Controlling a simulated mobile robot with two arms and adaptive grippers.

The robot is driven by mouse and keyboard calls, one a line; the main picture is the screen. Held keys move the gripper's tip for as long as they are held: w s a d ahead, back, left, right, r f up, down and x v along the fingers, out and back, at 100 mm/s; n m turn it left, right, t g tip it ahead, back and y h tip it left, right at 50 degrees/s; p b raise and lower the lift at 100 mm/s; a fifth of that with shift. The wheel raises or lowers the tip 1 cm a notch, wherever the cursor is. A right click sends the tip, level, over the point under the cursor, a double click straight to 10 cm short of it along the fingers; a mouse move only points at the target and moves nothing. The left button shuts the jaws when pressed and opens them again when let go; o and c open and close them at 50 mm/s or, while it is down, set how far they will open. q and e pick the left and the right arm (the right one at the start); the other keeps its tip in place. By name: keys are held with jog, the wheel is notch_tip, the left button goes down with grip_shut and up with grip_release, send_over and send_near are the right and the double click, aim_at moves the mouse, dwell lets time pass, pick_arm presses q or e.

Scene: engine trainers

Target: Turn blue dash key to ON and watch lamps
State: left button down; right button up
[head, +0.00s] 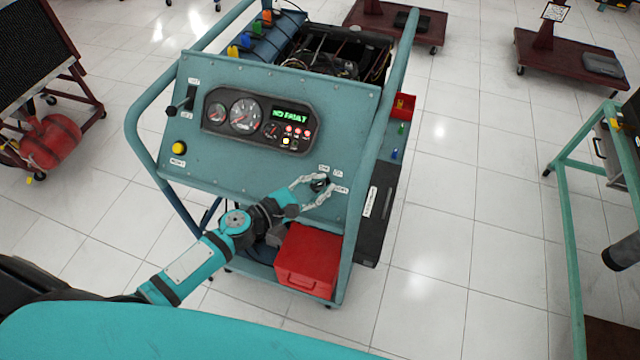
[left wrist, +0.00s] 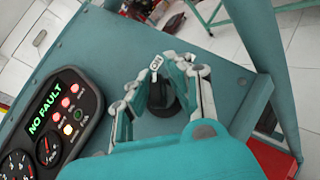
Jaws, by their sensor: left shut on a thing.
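The teal dash panel (head: 256,165) of the engine trainer faces me. The key switch (head: 319,185) is at its lower right among small white labels; it looks dark and its blue is hard to make out. My left gripper (head: 318,187) is shut around it. In the left wrist view the fingers stand on both sides of the dark knob (left wrist: 160,97), with a white label just beyond. The gauge cluster (head: 258,121) has a green "NO FAULT" display (left wrist: 46,108). Beside it are several red lamps (left wrist: 75,89) and a pale amber lit lamp (left wrist: 68,129). My right gripper is out of view.
A red toolbox (head: 307,262) sits on the trainer's lower shelf, below my left gripper. A yellow button (head: 179,148) and a black lever (head: 183,101) are at the panel's left. Teal tube rails flank the panel.

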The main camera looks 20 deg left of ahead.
pick_arm(q)
jog(key=c, duration=1.4)
grip_release()
jog(key=shift+w+a+r, duration=0.25)
jog(key=shift+w+a, duration=0.05)
jog(key=shift+a, duration=0.1)
jog(key=shift+o, duration=0.2)
jog(key=shift+s+f, duration=0.1)
jog(key=shift+f, duration=0.05)
jog(key=shift+d, duration=0.1)
jog(key=v, duration=1.2)
jog(key=shift+s+f, duration=0.1)
jog(key=shift+f, duration=0.05)
